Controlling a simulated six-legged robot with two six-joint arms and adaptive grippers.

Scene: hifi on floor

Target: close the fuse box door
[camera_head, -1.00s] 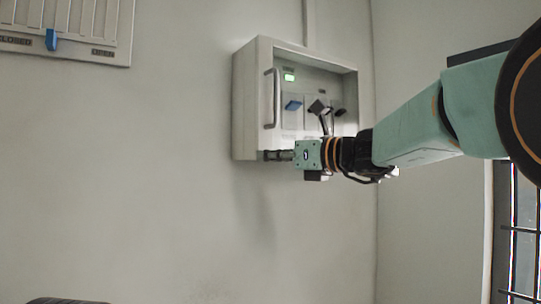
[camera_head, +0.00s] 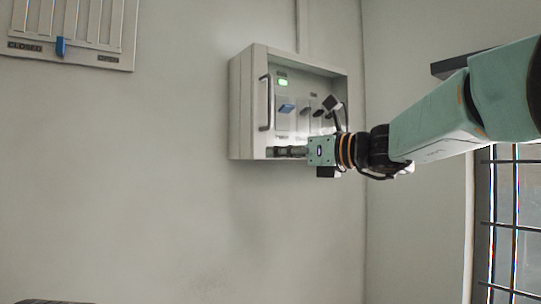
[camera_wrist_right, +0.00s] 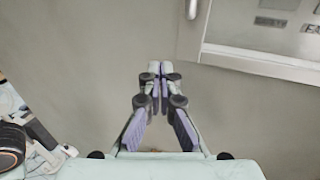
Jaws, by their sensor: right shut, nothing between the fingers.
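The fuse box (camera_head: 240,105) is a grey box on the wall in the middle of the head view. Its framed front has a vertical handle (camera_head: 266,102) on the left, and a green light and switches show through it. The door lies across the front; I cannot tell whether a small gap is left. My right gripper (camera_head: 277,152) is shut and empty at the box's lower front edge, below the handle. In the wrist view its closed fingertips (camera_wrist_right: 160,69) point up, left of and below the box's pale rim (camera_wrist_right: 262,60). Contact is unclear. My left gripper is not in view.
A grey panel (camera_head: 90,45) with slots and a blue lever (camera_head: 61,46) is on the wall at upper left. A barred window (camera_head: 500,230) is at the right. A conduit (camera_head: 302,25) runs up from the box. The wall below the box is bare.

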